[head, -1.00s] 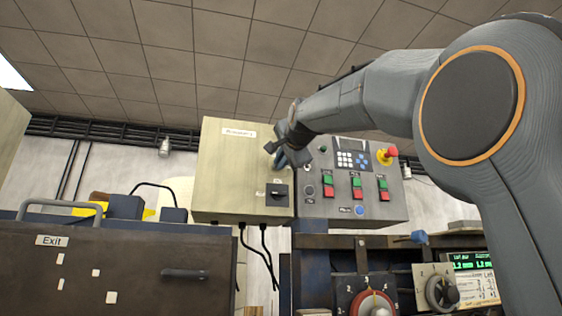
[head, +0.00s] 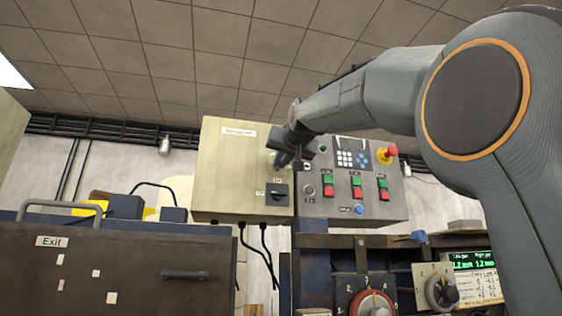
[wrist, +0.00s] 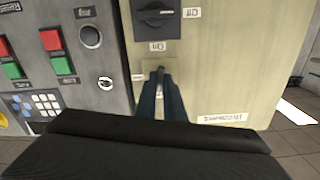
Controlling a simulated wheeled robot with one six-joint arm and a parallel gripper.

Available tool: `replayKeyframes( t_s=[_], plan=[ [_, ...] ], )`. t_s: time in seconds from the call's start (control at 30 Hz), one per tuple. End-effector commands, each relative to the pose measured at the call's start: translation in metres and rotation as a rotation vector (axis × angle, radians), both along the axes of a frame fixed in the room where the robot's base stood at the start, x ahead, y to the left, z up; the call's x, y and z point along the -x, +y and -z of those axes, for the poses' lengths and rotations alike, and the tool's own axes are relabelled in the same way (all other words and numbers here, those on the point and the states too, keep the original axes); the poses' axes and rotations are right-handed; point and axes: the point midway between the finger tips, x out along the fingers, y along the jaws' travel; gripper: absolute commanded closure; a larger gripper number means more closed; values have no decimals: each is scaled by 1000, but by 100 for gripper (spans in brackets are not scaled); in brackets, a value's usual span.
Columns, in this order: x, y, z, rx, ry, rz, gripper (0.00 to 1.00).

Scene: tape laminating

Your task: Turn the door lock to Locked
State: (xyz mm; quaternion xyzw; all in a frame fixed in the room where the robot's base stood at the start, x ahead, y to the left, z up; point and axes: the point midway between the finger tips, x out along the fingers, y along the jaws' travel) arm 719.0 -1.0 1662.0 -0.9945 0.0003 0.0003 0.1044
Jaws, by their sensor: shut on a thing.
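The beige cabinet (head: 222,170) hangs on the wall left of the control panel. My gripper (head: 281,159) is at the right part of its front, above the black rotary switch (head: 277,194). In the wrist view, which is upside down, the two dark fingers (wrist: 161,88) are close together and shut on the small door lock (wrist: 161,76) on the cabinet face. The fingers cover most of the lock, so its exact angle is hard to read. A small white label (wrist: 138,77) shows beside the fingers.
The grey control panel (head: 327,205) with red and green buttons and a red emergency stop (head: 387,155) is close on the right. The rotary switch (wrist: 156,14) sits near the fingers. Cables hang under the cabinet. A brown machine cover (head: 120,265) stands at lower left.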

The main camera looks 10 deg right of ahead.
Motion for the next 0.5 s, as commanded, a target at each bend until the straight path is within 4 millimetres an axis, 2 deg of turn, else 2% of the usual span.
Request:
replayKeyframes(
  t_s=[0.2, 0.5],
  plan=[
    [0, 0, -1, 128, -1, -1, 100],
    [0, 0, -1, 213, -2, -1, 100]
  ],
)
